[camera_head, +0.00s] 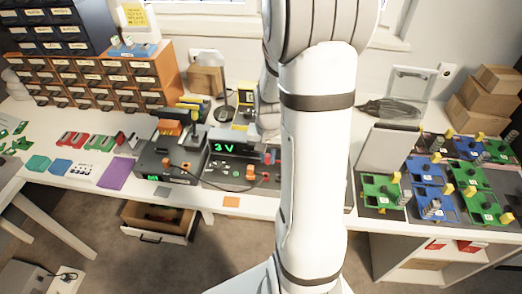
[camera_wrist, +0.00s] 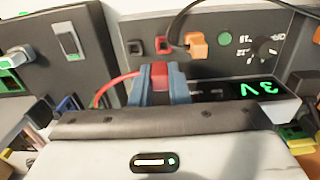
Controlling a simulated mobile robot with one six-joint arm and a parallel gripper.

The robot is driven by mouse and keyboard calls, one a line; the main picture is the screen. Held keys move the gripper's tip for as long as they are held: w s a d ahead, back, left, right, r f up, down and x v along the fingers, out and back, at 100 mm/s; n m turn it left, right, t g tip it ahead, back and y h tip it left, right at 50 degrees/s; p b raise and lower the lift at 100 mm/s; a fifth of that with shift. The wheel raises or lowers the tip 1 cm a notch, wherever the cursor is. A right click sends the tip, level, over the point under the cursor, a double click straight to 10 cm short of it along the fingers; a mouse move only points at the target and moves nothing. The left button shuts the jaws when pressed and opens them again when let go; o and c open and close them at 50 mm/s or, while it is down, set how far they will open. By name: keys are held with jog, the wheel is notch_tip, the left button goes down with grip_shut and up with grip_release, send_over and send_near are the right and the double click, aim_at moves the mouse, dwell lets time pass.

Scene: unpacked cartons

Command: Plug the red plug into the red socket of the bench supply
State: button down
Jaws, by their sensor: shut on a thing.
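The bench supply (camera_head: 225,165) is a dark box on the table with a green "3 V" display (camera_head: 222,147). Its panel (camera_wrist: 215,65) also shows in the wrist view, with a dark socket (camera_wrist: 135,47), a red socket (camera_wrist: 164,43) and an orange plug (camera_wrist: 197,46) on a black cable. My gripper (camera_wrist: 161,80) has blue fingers shut on the red plug (camera_wrist: 160,72); a red cable (camera_wrist: 112,86) runs off to the left. The plug is in front of the red socket, lower in the picture. I cannot tell the gap between them. My arm hides much of the gripper in the head view.
Another dark device (camera_head: 165,160) stands left of the supply. Green and blue boards (camera_head: 430,190) lie at the right of the table. Drawer cabinets (camera_head: 90,75) stand at the back left. Brown cartons (camera_head: 490,95) stand at the back right.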

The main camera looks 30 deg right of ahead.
aim_at(266, 162)
jog(key=shift+w+a+f+b, duration=0.1)
jog(key=shift+a+f+b, duration=0.05)
jog(key=shift+f+b, duration=1)
jog(key=shift+a+f+b, duration=0.1)
jog(key=shift+f+b, duration=0.6)
jog(key=shift+f, duration=0.85)
jog(key=shift+f+b, duration=0.7)
jog(key=shift+b, duration=0.05)
dwell(0.5)
jog(key=c, duration=1.3)
grip_release()
jog(key=shift+r, duration=0.2)
jog(key=shift+r+p, duration=3)
jog(key=shift+r, duration=1.05)
jog(key=s+a+r+n+t, duration=0.1)
jog(key=s+a+r+n, duration=0.2)
jog(key=s+a+r, duration=0.2)
jog(key=s+a+r+n+t, duration=0.2)
jog(key=s+a+r+n, duration=0.2)
jog(key=r, duration=0.6)
jog(key=s+a, duration=0.2)
jog(key=s, duration=0.1)
jog(key=shift+a+r, duration=0.2)
jog(key=shift+r, duration=0.2)
